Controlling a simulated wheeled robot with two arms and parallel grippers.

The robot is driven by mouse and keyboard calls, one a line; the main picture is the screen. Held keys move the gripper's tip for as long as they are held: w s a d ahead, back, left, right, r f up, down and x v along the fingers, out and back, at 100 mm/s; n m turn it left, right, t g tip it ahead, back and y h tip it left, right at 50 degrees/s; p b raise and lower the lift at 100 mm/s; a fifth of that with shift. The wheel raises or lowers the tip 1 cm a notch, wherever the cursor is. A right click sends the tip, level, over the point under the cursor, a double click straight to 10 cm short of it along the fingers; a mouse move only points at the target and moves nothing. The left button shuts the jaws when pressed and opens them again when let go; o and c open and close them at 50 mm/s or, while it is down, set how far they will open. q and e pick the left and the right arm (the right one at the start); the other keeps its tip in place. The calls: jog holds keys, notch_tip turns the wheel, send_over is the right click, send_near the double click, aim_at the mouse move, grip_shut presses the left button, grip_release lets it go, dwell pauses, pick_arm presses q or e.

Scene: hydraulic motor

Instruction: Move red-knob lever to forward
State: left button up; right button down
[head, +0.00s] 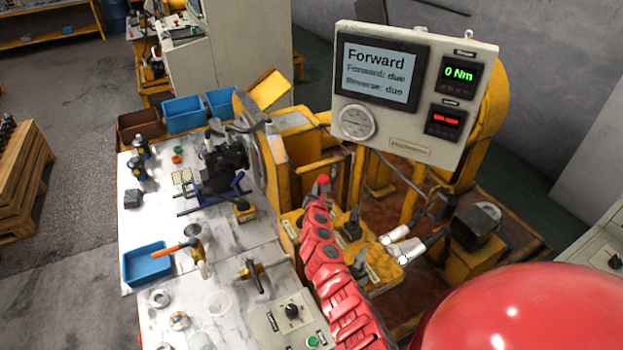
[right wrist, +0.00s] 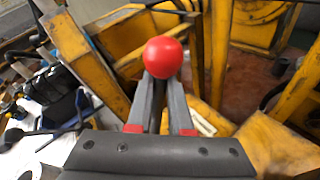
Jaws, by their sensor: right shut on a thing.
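The red-knob lever shows its round red knob (head: 323,180) at the far end of my right arm in the head view. In the right wrist view the red knob (right wrist: 163,57) sits at the tips of the two grey fingers. My right gripper (right wrist: 162,84) is shut on the lever, just below the knob; it also shows in the head view (head: 320,191). The lever's shaft is mostly hidden by the fingers. The display panel (head: 376,72) reads "Forward", with "Forward: due" and "Reverse: due" below it. My left gripper is not in view.
Other dark levers (head: 353,226) stand on the yellow valve stand just right of my right arm. Yellow frame posts (head: 358,177) rise close behind the knob. The white workbench (head: 225,290) at left holds tools, a blue tray (head: 147,264) and a control box (head: 287,318).

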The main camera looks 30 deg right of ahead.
jog(key=shift+d+r, duration=0.2)
jog(key=shift+d, duration=0.05)
jog(key=c, duration=1.2)
grip_release()
jog(key=shift+r, duration=0.1)
jog(key=o, duration=0.4)
jog(key=shift+s+d, duration=0.1)
jog(key=shift+c, duration=0.2)
